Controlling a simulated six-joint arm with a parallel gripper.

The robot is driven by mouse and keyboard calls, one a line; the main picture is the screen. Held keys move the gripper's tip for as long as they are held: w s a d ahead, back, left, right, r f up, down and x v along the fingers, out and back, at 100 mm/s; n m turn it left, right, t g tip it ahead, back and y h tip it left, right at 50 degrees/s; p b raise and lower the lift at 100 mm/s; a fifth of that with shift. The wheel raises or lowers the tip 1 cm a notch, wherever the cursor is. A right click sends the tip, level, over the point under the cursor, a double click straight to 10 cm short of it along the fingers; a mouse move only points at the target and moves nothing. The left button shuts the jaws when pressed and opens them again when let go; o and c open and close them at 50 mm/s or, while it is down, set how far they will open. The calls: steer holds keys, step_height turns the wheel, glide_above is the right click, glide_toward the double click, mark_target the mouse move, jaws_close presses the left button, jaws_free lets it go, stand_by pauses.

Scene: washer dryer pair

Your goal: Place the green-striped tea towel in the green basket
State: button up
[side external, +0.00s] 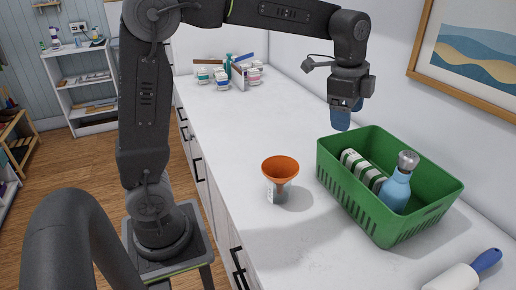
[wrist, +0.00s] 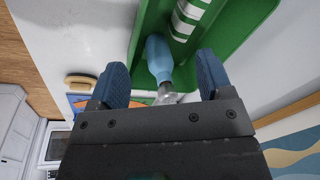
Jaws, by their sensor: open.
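The green basket (side external: 400,228) stands on the white counter at the right in the side view. The green-striped tea towel (side external: 362,168), white with dark green stripes, lies inside it, beside a blue bottle (side external: 396,190) with a grey cap. My gripper (side external: 341,124) hangs above the basket's far left end, open and empty, apart from the towel. In the wrist view, the towel (wrist: 187,18) and bottle (wrist: 158,58) show in the basket (wrist: 236,22) beyond the open blue fingers of my gripper (wrist: 163,78). The towel's lower part is hidden by the basket wall.
An orange funnel (side external: 280,170) sits on a clear container left of the basket. A white tool with a blue handle (side external: 486,261) lies at the front right. Several jars and boxes (side external: 230,76) stand at the counter's far end.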

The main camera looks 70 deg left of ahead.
steer(key=s+f+n+t, duration=0.1)
steer(key=s+n, duration=0.5)
steer(key=s, duration=0.4)
steer(key=s+d+f+n+t, duration=0.1)
steer(key=s+n, duration=0.4)
steer(key=s, duration=0.6)
steer(key=shift+s+f+n+t, duration=0.3)
steer(key=shift+f+n+t, duration=0.1)
steer(key=shift+f+t, duration=0.4)
